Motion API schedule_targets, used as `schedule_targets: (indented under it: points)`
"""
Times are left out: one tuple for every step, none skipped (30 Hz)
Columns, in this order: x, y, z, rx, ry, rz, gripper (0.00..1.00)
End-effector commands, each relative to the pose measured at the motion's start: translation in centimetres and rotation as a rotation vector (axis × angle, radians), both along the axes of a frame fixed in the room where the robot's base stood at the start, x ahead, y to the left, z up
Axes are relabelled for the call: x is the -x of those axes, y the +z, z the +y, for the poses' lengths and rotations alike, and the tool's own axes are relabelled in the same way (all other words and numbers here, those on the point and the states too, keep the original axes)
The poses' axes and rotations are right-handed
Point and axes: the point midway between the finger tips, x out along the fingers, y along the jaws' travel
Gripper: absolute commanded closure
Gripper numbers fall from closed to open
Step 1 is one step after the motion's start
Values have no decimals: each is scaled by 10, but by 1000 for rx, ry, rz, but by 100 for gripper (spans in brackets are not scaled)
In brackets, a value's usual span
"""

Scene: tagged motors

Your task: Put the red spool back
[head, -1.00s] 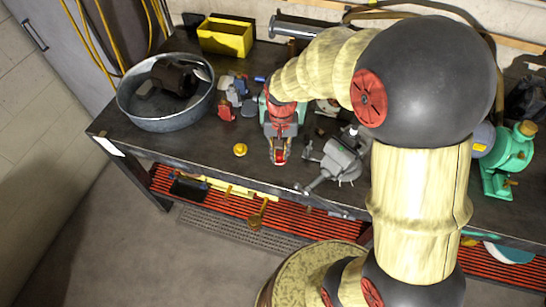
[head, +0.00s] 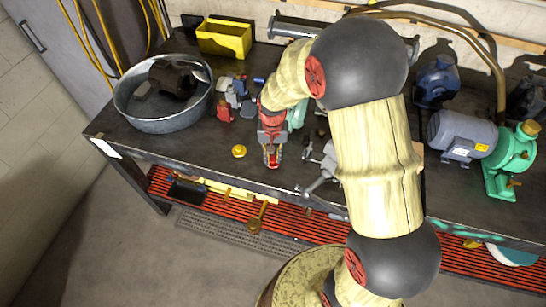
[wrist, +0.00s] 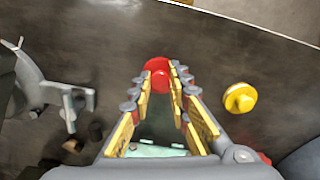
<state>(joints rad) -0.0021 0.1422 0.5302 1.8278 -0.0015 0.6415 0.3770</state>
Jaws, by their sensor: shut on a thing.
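The red spool (wrist: 158,68) is held between my fingertips in the wrist view. My gripper (wrist: 160,80) is shut on it, with the spool's rounded red end showing past the tips. In the head view my gripper (head: 272,156) points down over the front of the dark bench, and only a little red of the spool shows at its tips. A yellow spool-like piece (wrist: 240,98) stands on the bench to the right of my gripper in the wrist view. In the head view this yellow piece (head: 239,151) is to its left.
A grey vise-like tool (head: 322,170) stands close to the right of my gripper. A metal tub (head: 165,122) holding a dark motor is at the left. A yellow bin (head: 224,38) is behind. Blue-grey (head: 462,135) and green (head: 512,160) machines stand at the right.

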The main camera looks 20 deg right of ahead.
Motion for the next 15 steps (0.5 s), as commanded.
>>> schedule_targets:
  points:
    - [0,0,0,0,0,0,98]
    - [0,-1,0,0,0,0,98]
    - [0,-2,0,0,0,0,98]
    - [0,-3,0,0,0,1,98]
    - [0,-4,0,0,0,1,98]
    - [0,-3,0,0,0,0,80]
    - [0,-3,0,0,0,0,78]
    - [0,-3,0,0,0,0,77]
    - [0,-3,0,0,0,1,75]
    - [0,-3,0,0,0,1,73]
    - [0,-3,0,0,0,1,71]
    - [0,-3,0,0,0,1,69]
    - [0,-3,0,0,0,1,67]
    - [0,-3,0,0,0,1,65]
    - [0,-3,0,0,0,1,64]
